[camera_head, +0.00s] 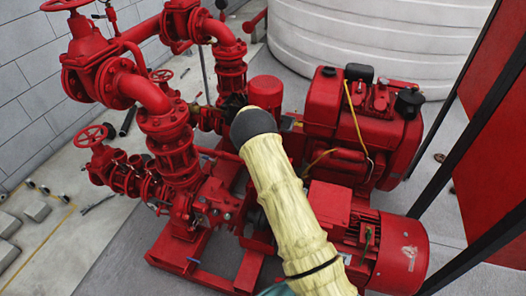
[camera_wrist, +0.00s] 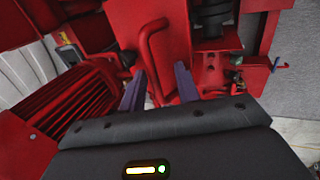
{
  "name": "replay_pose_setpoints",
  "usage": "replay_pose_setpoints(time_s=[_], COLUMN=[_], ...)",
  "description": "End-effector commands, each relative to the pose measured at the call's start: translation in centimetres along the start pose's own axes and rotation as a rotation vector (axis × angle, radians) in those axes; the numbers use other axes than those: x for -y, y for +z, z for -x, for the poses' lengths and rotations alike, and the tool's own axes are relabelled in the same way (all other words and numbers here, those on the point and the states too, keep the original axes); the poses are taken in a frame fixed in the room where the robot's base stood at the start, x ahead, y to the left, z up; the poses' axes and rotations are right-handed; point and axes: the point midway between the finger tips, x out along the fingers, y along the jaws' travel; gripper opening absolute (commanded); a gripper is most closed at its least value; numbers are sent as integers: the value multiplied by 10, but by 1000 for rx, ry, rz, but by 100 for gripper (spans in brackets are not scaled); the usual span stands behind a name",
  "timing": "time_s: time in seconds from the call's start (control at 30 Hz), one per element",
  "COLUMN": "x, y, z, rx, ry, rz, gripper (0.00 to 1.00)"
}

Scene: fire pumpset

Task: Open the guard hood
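The guard hood (camera_wrist: 122,22) shows in the wrist view as a red panel, apparently the hood, with a bent red bar handle (camera_wrist: 146,48) on it. My gripper (camera_wrist: 160,72) has two purple fingers, spread apart. The lower part of the handle appears in the gap between them, nearer the left finger. I cannot tell whether either finger touches it. The black gripper body hides what lies below. In the head view my pale arm covers the middle of the pumpset, so neither the hood nor my gripper can be made out there.
A red ribbed motor (camera_wrist: 72,105) is left of the fingers, and a fitting with a small lever (camera_wrist: 275,65) is at right. In the head view, red pipework (camera_head: 165,145) stands left, the engine (camera_head: 350,120) right, and a white tank (camera_head: 365,40) behind. Black posts (camera_head: 475,130) edge the right side.

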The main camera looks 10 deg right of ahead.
Motion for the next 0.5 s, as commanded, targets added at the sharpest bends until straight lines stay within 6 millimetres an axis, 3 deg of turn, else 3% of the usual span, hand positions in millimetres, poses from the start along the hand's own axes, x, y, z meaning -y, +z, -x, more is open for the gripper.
replay_pose_setpoints(time_s=[0.17, 0.5], x=[-1, -1], y=[0, 0], z=[18, 78], rx=[-1, -2], ry=[1, 1], rz=[-3, -1], gripper=[32, 32])
